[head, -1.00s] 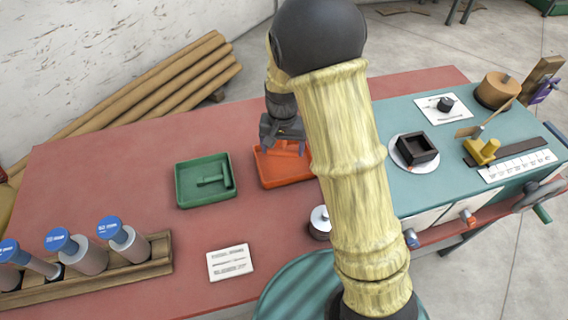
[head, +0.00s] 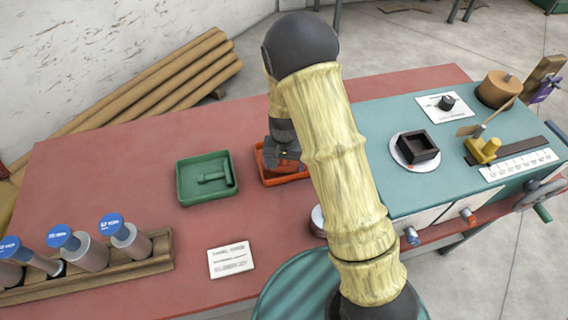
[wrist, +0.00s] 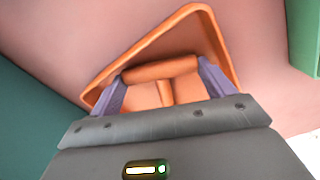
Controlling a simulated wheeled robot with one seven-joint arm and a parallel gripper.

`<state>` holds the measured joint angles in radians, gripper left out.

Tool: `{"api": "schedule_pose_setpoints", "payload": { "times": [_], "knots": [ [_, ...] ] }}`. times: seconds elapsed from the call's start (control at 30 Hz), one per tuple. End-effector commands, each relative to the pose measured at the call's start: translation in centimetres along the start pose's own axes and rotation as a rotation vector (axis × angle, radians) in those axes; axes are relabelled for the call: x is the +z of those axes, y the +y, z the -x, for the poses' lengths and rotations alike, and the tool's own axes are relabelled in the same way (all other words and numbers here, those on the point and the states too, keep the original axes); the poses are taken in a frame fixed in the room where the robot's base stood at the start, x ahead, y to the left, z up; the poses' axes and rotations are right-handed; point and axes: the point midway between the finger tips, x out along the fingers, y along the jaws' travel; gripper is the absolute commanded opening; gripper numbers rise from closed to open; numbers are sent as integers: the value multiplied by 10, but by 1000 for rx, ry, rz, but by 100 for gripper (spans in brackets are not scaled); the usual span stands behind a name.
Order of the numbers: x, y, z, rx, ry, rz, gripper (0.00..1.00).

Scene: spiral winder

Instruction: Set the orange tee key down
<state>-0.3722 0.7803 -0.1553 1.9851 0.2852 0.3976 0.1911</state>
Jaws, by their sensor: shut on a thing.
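The orange tee key (wrist: 160,70) is between the fingers of my gripper (wrist: 162,88) in the wrist view. Its crossbar spans the gap between the fingers and its stem runs back toward the palm. The gripper is shut on it. The orange tray (wrist: 150,45) lies under and around the key. In the head view my gripper (head: 283,162) is down at the orange tray (head: 264,176), and the key is hidden there behind the gripper and arm. I cannot tell whether the key touches the tray floor.
A green tray (head: 188,195) with a green tee key (head: 213,178) stands just left of the orange tray. A white card (head: 231,260) and a wooden rack (head: 155,262) of blue-capped cylinders are nearer the front. The teal machine (head: 380,120) stands to the right. The red table is clear between them.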

Motion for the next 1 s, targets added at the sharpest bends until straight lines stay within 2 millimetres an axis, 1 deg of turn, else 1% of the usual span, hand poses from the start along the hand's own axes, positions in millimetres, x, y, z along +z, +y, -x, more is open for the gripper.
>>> {"api": "schedule_pose_setpoints", "payload": {
  "times": [0.37, 0.4, 0.43, 0.47, 0.77, 0.87, 1.0],
  "knots": [
    [0, 0, -5, -1, 1, 0, 56],
    [0, 0, -6, -1, 1, 0, 83],
    [0, 0, -5, -1, 1, 0, 89],
    [0, 0, -5, -1, 1, 0, 90],
    [0, 0, -3, -1, 1, 0, 90],
    [-1, -1, 2, -2, 3, 1, 90],
    [-1, -1, 19, -3, 5, 2, 90]
  ]
}}
